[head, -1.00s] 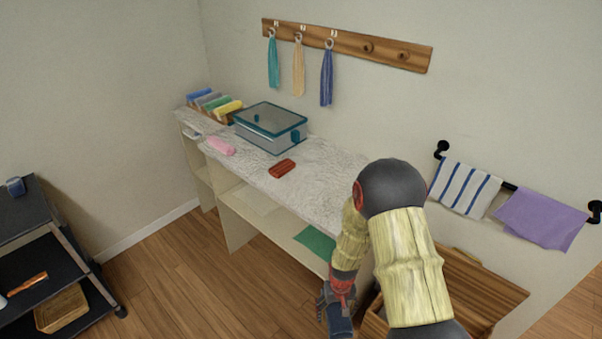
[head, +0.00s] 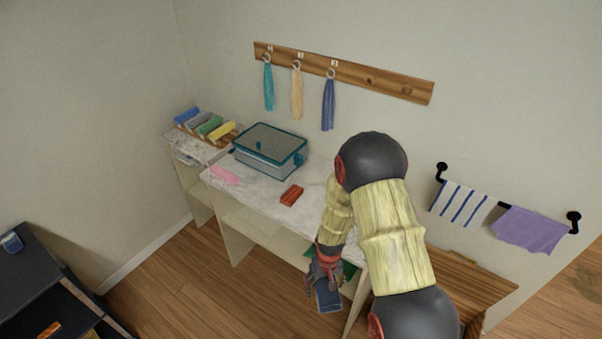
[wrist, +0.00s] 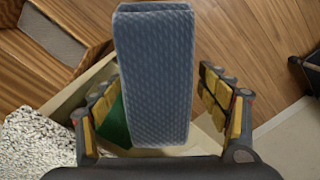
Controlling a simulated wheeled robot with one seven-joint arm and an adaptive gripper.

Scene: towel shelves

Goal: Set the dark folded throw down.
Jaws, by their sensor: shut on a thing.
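The dark folded throw (head: 328,297) is a blue-grey textured block of cloth. My gripper (head: 323,279) is shut on it and holds it in the air in front of the shelf unit's open lower level. In the wrist view the throw (wrist: 155,75) sits upright between the two fingers and sticks out beyond them. The shelf unit (head: 262,195) has a pale speckled top. A green cloth on the lower shelf shows beside the throw in the wrist view (wrist: 116,124); in the head view my arm partly hides it.
A teal-edged lidded box (head: 270,150), a red folded cloth (head: 291,195) and a pink cloth (head: 224,175) are on the top. A wooden chest (head: 465,285) stands at right. A dark cart (head: 35,275) is at left. Open floor lies between.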

